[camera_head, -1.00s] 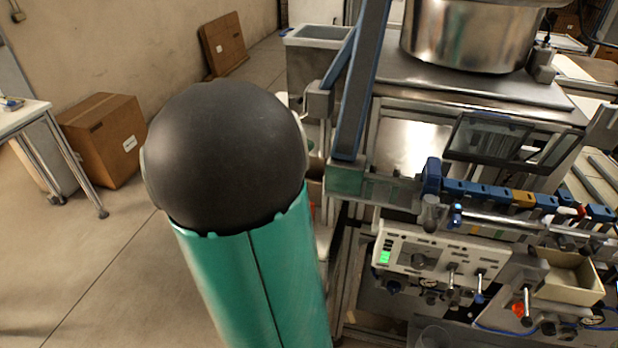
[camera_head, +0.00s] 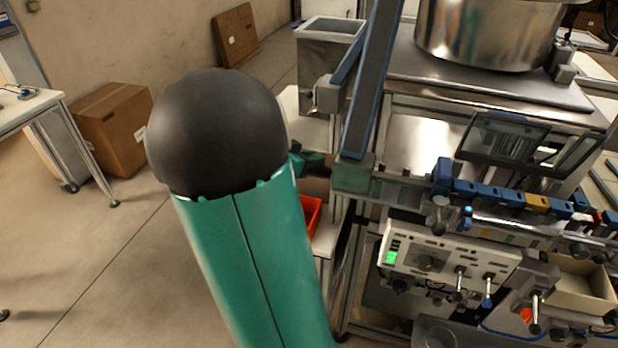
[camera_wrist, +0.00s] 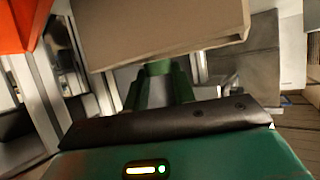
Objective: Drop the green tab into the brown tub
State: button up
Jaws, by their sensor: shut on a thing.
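In the wrist view my gripper (camera_wrist: 158,76) is shut, its dark green fingers reaching up the picture. A green piece at the fingertips (camera_wrist: 158,68) appears to be the green tab, though its outline is hard to separate from the fingers. The brown tub (camera_wrist: 160,30) shows as a large brown wall just beyond the fingertips; its inside is hidden. In the head view my gripper (camera_head: 310,160) shows small and dark green beside my arm, just above the brown tub (camera_head: 316,187), which is mostly hidden behind my arm. I cannot tell whether the fingertips are over its opening.
A red bin (camera_head: 310,214) stands close to the brown tub; it also shows at the wrist view's top left (camera_wrist: 20,22). A metal frame with a blue-edged upright (camera_head: 372,85) rises just right. A grey bin (camera_head: 328,70) stands behind. Floor is open at left.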

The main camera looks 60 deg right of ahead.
jog(key=o, duration=1)
jog(key=v, duration=1.3)
jog(key=shift+w+a+r, duration=0.15)
jog(key=shift+a+r, duration=0.1)
jog(key=shift+a, duration=0.05)
